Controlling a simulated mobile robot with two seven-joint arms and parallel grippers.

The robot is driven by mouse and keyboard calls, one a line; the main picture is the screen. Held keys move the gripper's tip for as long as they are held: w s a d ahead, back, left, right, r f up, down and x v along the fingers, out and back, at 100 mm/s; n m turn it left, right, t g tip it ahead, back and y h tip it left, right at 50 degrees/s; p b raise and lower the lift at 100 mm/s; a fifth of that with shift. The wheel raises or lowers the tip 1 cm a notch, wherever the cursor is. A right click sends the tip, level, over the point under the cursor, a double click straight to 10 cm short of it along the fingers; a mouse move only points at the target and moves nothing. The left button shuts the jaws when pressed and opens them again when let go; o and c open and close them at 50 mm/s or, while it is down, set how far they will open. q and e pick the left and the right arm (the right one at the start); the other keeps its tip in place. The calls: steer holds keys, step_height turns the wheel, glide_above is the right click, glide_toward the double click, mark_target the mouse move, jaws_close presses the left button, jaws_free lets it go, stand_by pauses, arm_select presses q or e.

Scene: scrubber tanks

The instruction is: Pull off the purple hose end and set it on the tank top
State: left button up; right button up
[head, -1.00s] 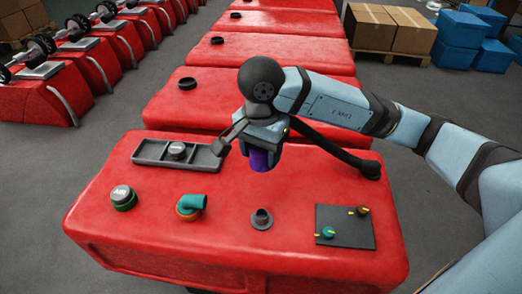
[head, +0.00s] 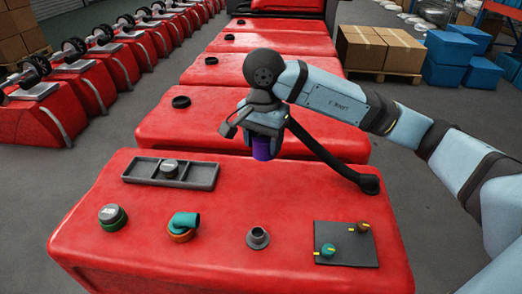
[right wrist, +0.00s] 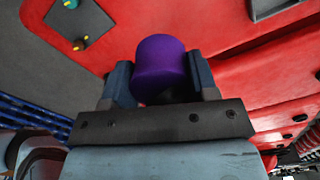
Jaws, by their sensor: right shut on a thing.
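My right gripper (head: 263,131) is shut on the purple hose end (head: 262,149). It holds it in the air over the far edge of the red tank top (head: 130,215). In the right wrist view the purple hose end (right wrist: 160,65) sits between the two fingers. The black hose (head: 318,150) runs from the gripper down to a round base (head: 370,184) at the tank's right far corner. A grey open port (head: 258,238) stands bare on the tank top, apart from the hose end. My left gripper is not in view.
On the tank top are a dark tray (head: 200,177) with a grey cap (head: 170,169), a green-ringed cap (head: 112,217), a teal elbow (head: 184,220) and a dark panel (head: 345,252) with two knobs. Bare red surface lies between them. More red tanks (head: 200,118) stand behind.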

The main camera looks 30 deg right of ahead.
steer(key=shift+w+d+b, duration=0.4)
steer(key=shift+w+d, duration=0.3)
steer(key=shift+w, duration=0.1)
arm_select(q)
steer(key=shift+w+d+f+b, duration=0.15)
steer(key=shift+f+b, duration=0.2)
steer(key=shift+b, duration=0.7)
arm_select(e)
steer(key=w+d, duration=0.7)
steer(key=w, duration=0.1)
steer(key=shift+w+d, duration=0.2)
steer(key=shift+d, duration=0.15)
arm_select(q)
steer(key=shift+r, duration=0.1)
